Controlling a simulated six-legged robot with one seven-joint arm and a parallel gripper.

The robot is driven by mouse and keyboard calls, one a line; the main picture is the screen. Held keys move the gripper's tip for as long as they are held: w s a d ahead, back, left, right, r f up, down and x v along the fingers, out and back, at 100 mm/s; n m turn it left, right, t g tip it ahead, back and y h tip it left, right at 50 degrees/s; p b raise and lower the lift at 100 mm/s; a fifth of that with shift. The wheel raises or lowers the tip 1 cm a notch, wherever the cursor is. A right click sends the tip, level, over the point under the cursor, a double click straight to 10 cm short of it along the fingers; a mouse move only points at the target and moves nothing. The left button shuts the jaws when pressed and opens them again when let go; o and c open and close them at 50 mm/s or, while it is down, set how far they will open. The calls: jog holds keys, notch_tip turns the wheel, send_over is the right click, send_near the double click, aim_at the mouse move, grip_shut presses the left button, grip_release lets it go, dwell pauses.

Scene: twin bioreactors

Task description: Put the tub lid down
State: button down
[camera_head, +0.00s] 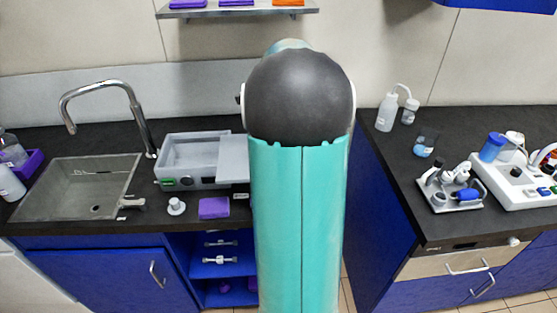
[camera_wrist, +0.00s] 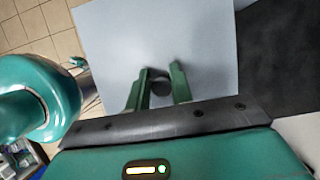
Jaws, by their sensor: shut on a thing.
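The tub lid (camera_wrist: 205,45) is a flat pale grey panel that fills much of the wrist view. My gripper (camera_wrist: 161,72) has its two green fingers on either side of the lid's dark round knob (camera_wrist: 160,84), and it is shut on the lid. In the head view, a pale flat panel that looks like the lid (camera_head: 234,173) shows beside my arm, overlapping the right end of the grey tub (camera_head: 176,185). The left part of the tub is open. My arm hides my gripper and the rest of the lid there. I cannot tell whether the lid touches anything below.
A sink (camera_head: 75,188) with a tap (camera_head: 140,120) lies left of the tub. A purple block (camera_head: 214,208) and a small white knobbed piece (camera_head: 176,206) sit in front. The right counter (camera_head: 400,165) holds bottles and instruments. A shelf (camera_head: 238,11) hangs above.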

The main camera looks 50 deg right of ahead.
jog(key=w+d+f, duration=0.1)
jog(key=d, duration=0.1)
jog(key=d+f, duration=0.1)
jog(key=d, duration=0.2)
jog(key=w+d+f, duration=0.1)
jog(key=d+f, duration=0.1)
jog(key=d, duration=0.1)
jog(key=shift+w, duration=0.3)
jog(key=d+f, duration=0.1)
jog(key=w+d+f, duration=0.1)
jog(key=d+f, duration=0.3)
jog(key=shift+w+f, duration=0.25)
jog(key=shift+w, duration=0.1)
jog(key=shift+d+f, duration=0.1)
jog(key=shift+f, duration=0.15)
jog(key=shift+d+f, duration=0.1)
jog(key=shift+f, duration=1.5)
jog(key=shift+f, duration=0.15)
jog(key=c, duration=1.2)
grip_release()
jog(key=shift+c, duration=0.2)
jog(key=v, duration=1.2)
